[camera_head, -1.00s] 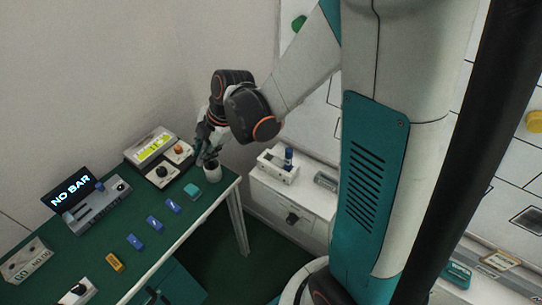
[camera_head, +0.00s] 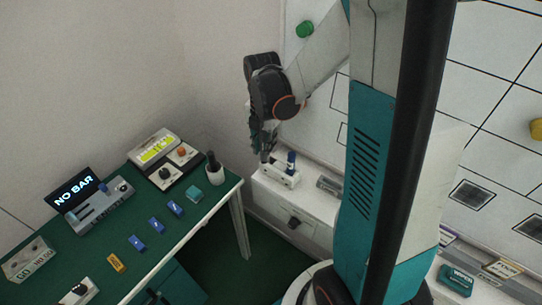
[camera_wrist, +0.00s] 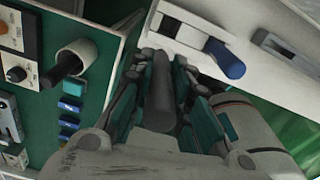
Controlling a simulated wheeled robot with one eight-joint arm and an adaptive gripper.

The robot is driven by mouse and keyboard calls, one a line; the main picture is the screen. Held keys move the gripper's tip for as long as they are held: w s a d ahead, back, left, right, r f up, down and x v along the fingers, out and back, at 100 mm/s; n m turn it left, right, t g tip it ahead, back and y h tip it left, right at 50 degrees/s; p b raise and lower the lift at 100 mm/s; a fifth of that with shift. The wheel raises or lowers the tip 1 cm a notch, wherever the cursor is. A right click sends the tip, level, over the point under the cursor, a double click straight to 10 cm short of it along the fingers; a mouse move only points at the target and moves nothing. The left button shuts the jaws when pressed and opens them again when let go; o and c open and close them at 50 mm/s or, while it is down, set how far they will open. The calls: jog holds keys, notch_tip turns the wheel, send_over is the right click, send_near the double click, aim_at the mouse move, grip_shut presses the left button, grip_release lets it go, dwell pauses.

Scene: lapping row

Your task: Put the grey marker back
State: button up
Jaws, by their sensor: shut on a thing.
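My gripper (camera_wrist: 162,95) is shut on the grey marker (camera_wrist: 160,92), a dark grey cylinder pointing away from the wrist camera. In the head view my gripper (camera_head: 264,152) hangs at the left end of a white marker holder (camera_head: 283,180), which also shows in the wrist view (camera_wrist: 208,22). The marker's far end is close to the holder's edge; I cannot tell whether they touch. A blue marker (camera_head: 291,163) stands upright in the holder, and it also shows in the wrist view (camera_wrist: 226,60). The holder has a dark opening to its left.
A white cup (camera_head: 215,176) with a dark upright object in it stands at the green table's right corner. Beside the holder on the white cabinet (camera_head: 292,207) lies a grey block (camera_head: 329,186). A control box (camera_head: 166,162) and several blue pieces are on the table.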

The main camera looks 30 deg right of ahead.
jog(key=d, duration=0.1)
jog(key=w+d+f+b, duration=0.1)
jog(key=d, duration=0.1)
jog(key=shift+w+d+f, duration=0.15)
jog(key=shift+d+f, duration=0.1)
jog(key=shift+f, duration=0.1)
jog(key=shift+f+b, duration=1.25)
jog(key=shift+f, duration=1.4)
grip_shut()
jog(key=shift+f, duration=0.1)
jog(key=o, duration=0.9)
grip_release()
notch_tip(320, 180, up, 12)
jog(key=p, duration=0.4)
